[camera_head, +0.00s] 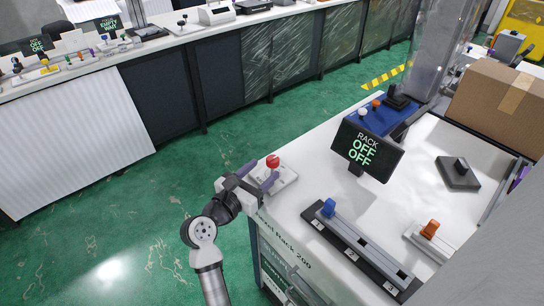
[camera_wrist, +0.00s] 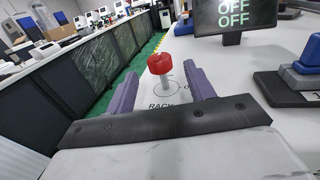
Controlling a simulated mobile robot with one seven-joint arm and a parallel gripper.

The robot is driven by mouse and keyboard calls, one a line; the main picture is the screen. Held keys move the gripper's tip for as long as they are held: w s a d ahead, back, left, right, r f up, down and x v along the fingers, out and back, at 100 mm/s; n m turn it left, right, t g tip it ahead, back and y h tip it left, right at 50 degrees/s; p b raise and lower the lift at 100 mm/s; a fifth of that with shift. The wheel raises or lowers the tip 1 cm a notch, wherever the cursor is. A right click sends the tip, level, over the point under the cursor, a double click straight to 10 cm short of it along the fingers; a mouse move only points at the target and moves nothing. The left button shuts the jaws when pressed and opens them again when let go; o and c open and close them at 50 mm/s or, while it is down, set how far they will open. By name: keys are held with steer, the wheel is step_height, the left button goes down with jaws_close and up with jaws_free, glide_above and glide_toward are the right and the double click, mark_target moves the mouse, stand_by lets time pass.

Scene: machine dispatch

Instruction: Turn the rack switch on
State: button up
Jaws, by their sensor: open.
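The rack switch is a short lever with a red knob (camera_head: 272,161) on a white base plate (camera_head: 285,180) at the near left corner of the white table. In the wrist view the red knob (camera_wrist: 161,64) stands on a pale stem, beside lettering that reads RACK. My gripper (camera_head: 261,174) is open, its purple fingers at the switch plate. In the wrist view the gripper (camera_wrist: 162,82) has one finger on each side of the lever, with gaps and nothing held. The black display (camera_head: 367,151) reads RACK OFF OFF.
Right of the switch, a dark slider rail (camera_head: 355,245) has a blue knob (camera_head: 328,208). An orange-knobbed switch (camera_head: 430,229), a black block (camera_head: 458,172) and a cardboard box (camera_head: 497,105) stand farther right. A long counter (camera_head: 190,45) runs behind, across green floor.

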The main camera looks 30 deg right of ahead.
mark_target(269, 165)
steer(key=p+x, duration=0.1)
steer(key=x, duration=0.4)
steer(key=shift+d, duration=0.1)
steer(key=c, duration=1)
